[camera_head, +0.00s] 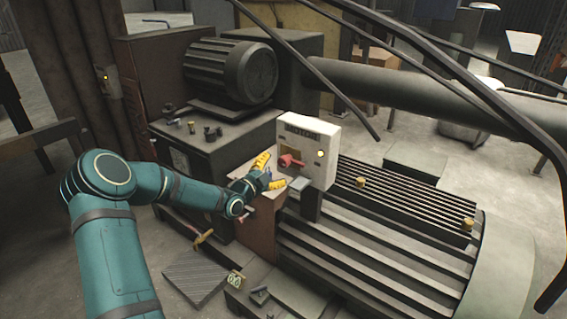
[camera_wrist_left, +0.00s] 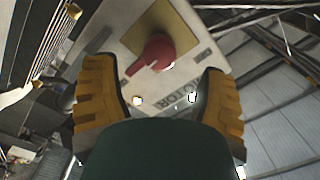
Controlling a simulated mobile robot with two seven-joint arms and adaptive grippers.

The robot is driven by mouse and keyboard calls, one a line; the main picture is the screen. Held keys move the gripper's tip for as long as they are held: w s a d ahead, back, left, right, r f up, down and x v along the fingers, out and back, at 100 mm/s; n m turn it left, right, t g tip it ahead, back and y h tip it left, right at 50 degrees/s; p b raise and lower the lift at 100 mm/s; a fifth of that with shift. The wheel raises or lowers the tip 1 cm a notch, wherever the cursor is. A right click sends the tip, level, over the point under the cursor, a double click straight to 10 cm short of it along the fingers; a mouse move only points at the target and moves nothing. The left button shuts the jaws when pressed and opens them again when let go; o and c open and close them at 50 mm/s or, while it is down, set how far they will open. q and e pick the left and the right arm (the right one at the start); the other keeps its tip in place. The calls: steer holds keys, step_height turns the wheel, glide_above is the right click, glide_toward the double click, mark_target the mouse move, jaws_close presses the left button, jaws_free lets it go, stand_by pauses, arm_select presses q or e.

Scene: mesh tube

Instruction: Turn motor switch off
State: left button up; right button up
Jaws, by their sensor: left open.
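The motor switch box (camera_head: 318,139) is a pale panel with a red rotary handle (camera_head: 291,161) on its front and a small lit lamp at its right side. My left gripper (camera_head: 270,170) has yellow fingers and is just left of the red handle in the head view. In the left wrist view the fingers (camera_wrist_left: 158,100) are spread apart, with the red handle (camera_wrist_left: 152,55) beyond and between them. The handle's pointer slants down to the left there. The gripper looks empty. Whether a finger touches the handle, I cannot tell. My right gripper is not in view.
A dark motor (camera_head: 230,72) stands on a cabinet behind my left arm. A large ribbed machine housing (camera_head: 390,235) lies right of and below the switch box. A thick pipe (camera_head: 420,92) and dark bars cross the upper right. Small parts lie on the cabinet top.

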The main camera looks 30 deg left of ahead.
mark_target(281, 163)
arm_select(q)
steer(key=shift+w+d, duration=0.2)
steer(key=shift+w, duration=2.55)
steer(key=shift+c, duration=0.2)
steer(key=c, duration=1.2)
